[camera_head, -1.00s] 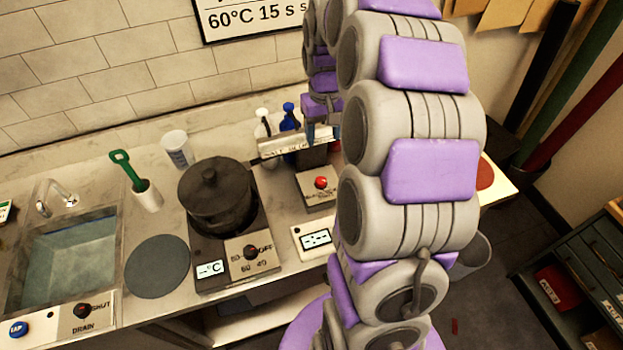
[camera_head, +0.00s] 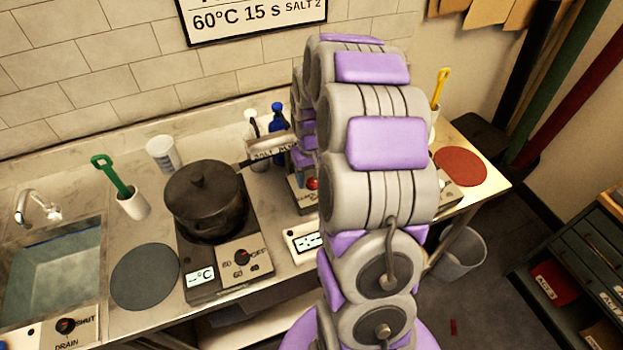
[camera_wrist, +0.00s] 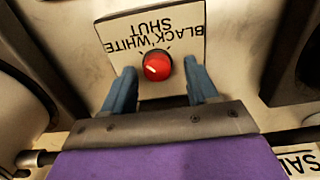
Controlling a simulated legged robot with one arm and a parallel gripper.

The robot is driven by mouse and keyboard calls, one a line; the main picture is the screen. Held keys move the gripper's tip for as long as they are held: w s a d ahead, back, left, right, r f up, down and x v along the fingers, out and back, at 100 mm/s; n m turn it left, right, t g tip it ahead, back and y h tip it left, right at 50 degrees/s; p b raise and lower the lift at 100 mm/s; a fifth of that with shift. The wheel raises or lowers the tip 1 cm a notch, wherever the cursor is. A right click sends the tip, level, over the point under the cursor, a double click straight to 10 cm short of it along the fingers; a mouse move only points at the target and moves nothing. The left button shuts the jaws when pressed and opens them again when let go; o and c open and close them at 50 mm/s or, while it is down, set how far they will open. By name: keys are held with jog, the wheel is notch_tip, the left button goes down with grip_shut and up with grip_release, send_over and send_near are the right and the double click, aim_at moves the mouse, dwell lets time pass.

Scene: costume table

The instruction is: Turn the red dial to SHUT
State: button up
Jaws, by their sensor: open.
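The red dial (camera_wrist: 157,67) is a round knob with a pale pointer mark, on a light panel (camera_wrist: 185,30) lettered BLACK, WHITE and SHUT, which reads upside down in the wrist view. The pointer mark points toward the left and slightly up in that view, not clearly at a word. My gripper (camera_wrist: 162,83) is open, with one blue finger on each side of the dial and a gap to each. In the head view the dial (camera_head: 312,183) shows only partly, beside my arm, which hides my gripper's fingers there.
A dark lidded pot (camera_head: 206,198) stands on a hotplate left of the panel. Bottles (camera_head: 278,118) stand behind. The sink (camera_head: 50,265) has its own drain dial (camera_head: 66,325). A red disc (camera_head: 460,166) lies at the right end of the counter.

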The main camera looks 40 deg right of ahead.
jog(key=shift+d+f, duration=0.1)
jog(key=shift+f, duration=0.3)
jog(key=shift+d, duration=0.1)
jog(key=shift+d, duration=0.1)
jog(key=c, duration=1)
